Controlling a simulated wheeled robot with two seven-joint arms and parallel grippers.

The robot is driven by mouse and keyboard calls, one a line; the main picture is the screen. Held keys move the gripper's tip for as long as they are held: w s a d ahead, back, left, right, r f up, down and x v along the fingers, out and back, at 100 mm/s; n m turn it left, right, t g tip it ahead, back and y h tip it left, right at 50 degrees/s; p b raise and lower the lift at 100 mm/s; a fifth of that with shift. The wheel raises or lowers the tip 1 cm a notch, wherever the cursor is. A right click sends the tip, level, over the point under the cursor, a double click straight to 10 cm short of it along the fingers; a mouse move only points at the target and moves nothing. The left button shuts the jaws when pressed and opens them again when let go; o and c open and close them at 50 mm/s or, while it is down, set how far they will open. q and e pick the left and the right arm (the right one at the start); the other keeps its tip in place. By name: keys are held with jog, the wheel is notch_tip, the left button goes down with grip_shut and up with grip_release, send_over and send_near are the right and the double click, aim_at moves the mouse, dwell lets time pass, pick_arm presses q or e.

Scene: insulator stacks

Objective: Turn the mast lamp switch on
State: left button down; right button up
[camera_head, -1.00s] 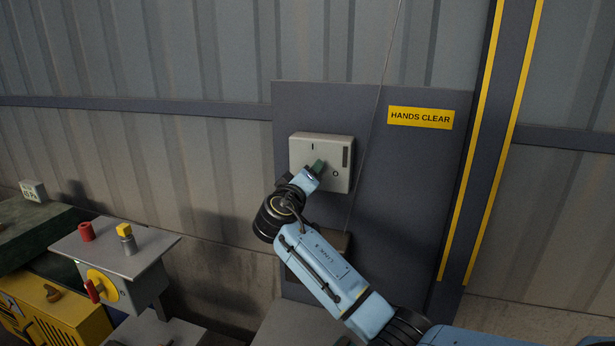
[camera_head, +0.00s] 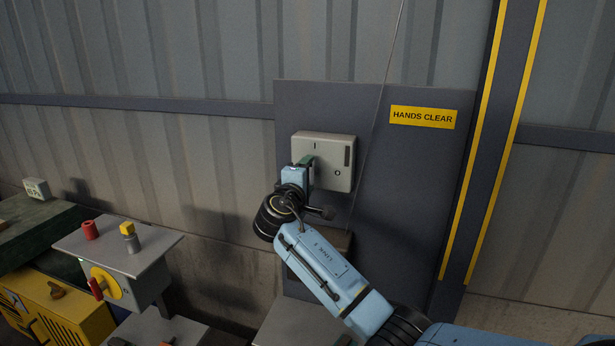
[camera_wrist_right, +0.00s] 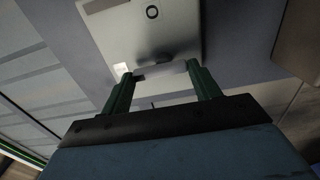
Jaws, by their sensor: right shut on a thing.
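The lamp switch is a light grey box (camera_head: 328,150) on the dark wall panel, marked I at the top and O at the right. It also shows in the wrist view (camera_wrist_right: 172,32) with its O mark. My right gripper (camera_head: 306,161) is at the left part of the box front, its green fingers pointing up towards the I mark. My left gripper is not in view.
A yellow HANDS CLEAR sign (camera_head: 423,117) is right of the switch. A thin cable (camera_head: 386,70) hangs close to the box's right side. At lower left stands a grey stand (camera_head: 118,247) with red and yellow knobs. A yellow-striped post (camera_head: 487,150) rises at right.

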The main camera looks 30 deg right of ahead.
dwell(0.5)
jog(key=o, duration=1)
jog(key=b+v, duration=0.3)
jog(key=v, duration=1)
jog(key=shift+s+a, duration=0.1)
jog(key=shift+s, duration=0.05)
